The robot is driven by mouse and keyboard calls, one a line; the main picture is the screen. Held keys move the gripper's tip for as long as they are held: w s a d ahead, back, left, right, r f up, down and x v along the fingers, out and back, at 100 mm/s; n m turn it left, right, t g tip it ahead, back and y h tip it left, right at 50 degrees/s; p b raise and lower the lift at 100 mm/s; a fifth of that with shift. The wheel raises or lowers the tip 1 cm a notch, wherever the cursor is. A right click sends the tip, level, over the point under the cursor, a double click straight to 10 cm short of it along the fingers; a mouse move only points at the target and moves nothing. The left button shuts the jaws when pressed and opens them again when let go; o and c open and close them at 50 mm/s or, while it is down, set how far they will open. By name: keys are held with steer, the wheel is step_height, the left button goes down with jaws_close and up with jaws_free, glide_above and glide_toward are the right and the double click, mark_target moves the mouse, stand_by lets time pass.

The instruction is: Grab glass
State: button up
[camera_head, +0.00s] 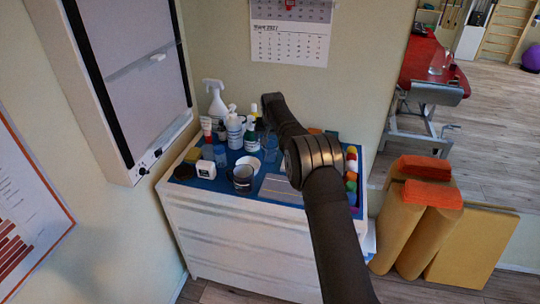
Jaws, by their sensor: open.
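A small see-through, bluish glass (221,156) appears to stand among the bottles on the blue top of the white cabinet; its outline is faint. Another bluish, see-through shape (270,145) shows close to my arm, too small to tell for sure. My dark arm comes in from the lower right and reaches over the cabinet top. Its far end is above the back of the cabinet. I cannot make out my gripper's fingers; the arm hides that part. I see nothing held.
The white cabinet (245,240) bears a spray bottle (214,102), several other bottles, a dark mug (242,179), a white bowl (249,163), a white box (206,169) and coloured balls (351,168). A light box hangs left. Foam rolls (398,228) stand right.

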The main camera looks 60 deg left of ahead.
mark_target(270, 145)
steer(key=shift+x, duration=2.7)
steer(key=shift+s+d+f, duration=0.1)
steer(key=shift+s+d, duration=0.05)
steer(key=shift+c, duration=0.3)
steer(key=c, duration=1.2)
